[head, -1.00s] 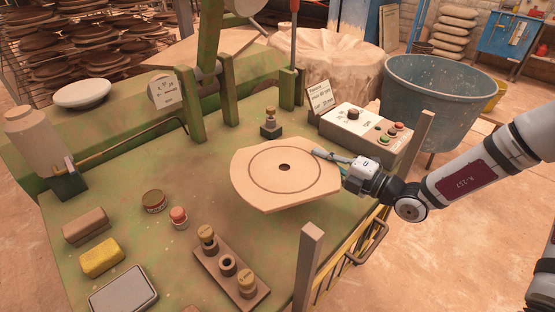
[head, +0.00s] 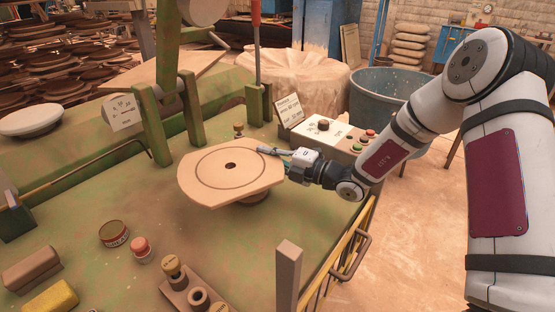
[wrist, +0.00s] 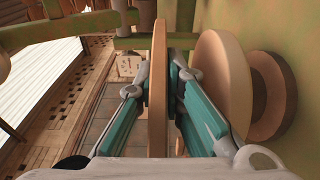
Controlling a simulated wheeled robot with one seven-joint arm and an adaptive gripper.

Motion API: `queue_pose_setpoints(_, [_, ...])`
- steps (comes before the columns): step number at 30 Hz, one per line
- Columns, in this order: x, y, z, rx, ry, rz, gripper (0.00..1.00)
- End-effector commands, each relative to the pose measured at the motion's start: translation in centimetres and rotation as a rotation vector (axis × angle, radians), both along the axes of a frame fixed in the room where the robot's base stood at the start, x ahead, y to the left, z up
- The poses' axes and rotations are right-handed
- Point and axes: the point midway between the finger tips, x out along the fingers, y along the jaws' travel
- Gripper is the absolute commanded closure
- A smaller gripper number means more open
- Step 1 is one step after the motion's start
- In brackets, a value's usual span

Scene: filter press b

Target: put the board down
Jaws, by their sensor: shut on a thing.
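The board (head: 222,188) is a flat pale tan disc with two straight-cut sides, a ring groove and a dark centre hole. My gripper (head: 275,152) is shut on its right-hand rim and holds it roughly level above the green press bed. A round brown support (head: 256,198) shows partly under the board, which hides the rest of it. In the wrist view the board (wrist: 158,90) is edge-on between my teal fingers (wrist: 172,85). A round stepped piece (wrist: 222,80) stands beside it there, with a gap between them.
The control box (head: 325,132) with buttons and a sign stands behind my gripper. Green upright brackets (head: 190,105) stand behind the board. A post (head: 288,270), a block with plugs (head: 195,290), a red-topped knob (head: 140,247) and a round tin (head: 114,233) are in front.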

Motion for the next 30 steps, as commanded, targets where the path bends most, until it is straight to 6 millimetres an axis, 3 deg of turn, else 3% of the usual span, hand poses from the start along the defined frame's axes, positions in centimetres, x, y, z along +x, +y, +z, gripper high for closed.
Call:
queue_pose_setpoints(3, [2.2,-1.7,-0.3,0.002,-0.003,-0.002,1.0])
queue_pose_setpoints(9, [4.2,-3.2,-0.5,0.003,-0.001,0.001,1.0])
queue_pose_setpoints(14, [4.5,-3.4,-0.9,0.003,0.002,0.001,1.0])
queue_pose_setpoints(21, [4.4,-3.4,-3.9,0.003,0.002,0.002,1.0])
queue_pose_setpoints(30, [4.4,-3.4,-4.0,0.003,0.001,0.001,1.0])
